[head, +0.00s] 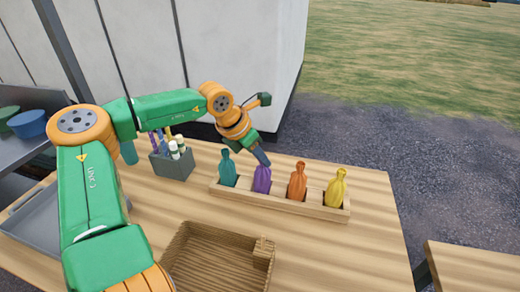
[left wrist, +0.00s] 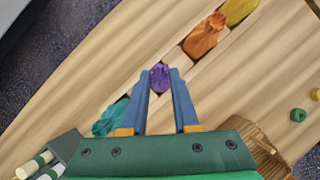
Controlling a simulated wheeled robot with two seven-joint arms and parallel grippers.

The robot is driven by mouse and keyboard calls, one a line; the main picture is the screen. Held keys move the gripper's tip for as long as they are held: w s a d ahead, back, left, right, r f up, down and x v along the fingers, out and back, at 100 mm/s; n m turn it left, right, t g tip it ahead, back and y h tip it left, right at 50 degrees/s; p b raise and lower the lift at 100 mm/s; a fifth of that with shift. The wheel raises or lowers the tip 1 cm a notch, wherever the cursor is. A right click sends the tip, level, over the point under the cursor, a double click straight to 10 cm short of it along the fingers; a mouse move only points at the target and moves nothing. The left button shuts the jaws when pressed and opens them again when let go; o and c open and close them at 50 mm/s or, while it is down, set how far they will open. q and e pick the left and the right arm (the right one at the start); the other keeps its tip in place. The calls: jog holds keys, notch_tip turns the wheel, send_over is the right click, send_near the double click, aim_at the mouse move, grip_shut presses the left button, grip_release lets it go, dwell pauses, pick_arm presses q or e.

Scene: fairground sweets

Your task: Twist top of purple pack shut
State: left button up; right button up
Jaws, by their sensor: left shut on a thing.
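The purple pack (head: 262,180) stands in a slot of a long wooden rack (head: 284,206), between a teal pack (head: 227,168) and an orange pack (head: 297,181). My left gripper (head: 263,160) comes down on its top from above. In the left wrist view, the two blue fingers of the left gripper (left wrist: 160,76) are shut on the top of the purple pack (left wrist: 160,78). The fingers hide part of the top in the head view. My right gripper is not in view.
A yellow pack (head: 336,188) stands at the rack's right end. A grey holder (head: 173,165) with pens and bottles stands left of the rack. A wooden tray (head: 190,262) is in front.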

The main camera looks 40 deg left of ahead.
pick_arm(q)
jog(key=shift+r+m+h+p, duration=0.15)
jog(key=shift+m+h+p, duration=0.15)
jog(key=shift+m+p, duration=0.35)
jog(key=shift+f+m+g+h, duration=0.2)
jog(key=shift+m+g+h, duration=0.2)
jog(key=shift+m, duration=0.55)
jog(key=m, duration=0.1)
jog(key=m+h+b, duration=0.1)
jog(key=m, duration=0.1)
jog(key=shift+f+g, duration=0.3)
jog(key=shift+g, duration=0.1)
jog(key=shift+r+m+g+h, duration=0.2)
jog(key=shift+m+g+h, duration=0.25)
jog(key=shift+m, duration=0.75)
jog(key=m, duration=0.1)
jog(key=m+g+h+p, duration=0.1)
jog(key=shift+d+r+m, duration=0.1)
jog(key=shift+r+m, duration=0.15)
jog(key=shift+m, duration=0.05)
jog(key=shift+f+m, duration=0.15)
jog(key=shift+m, duration=0.15)
jog(key=o, duration=0.8)
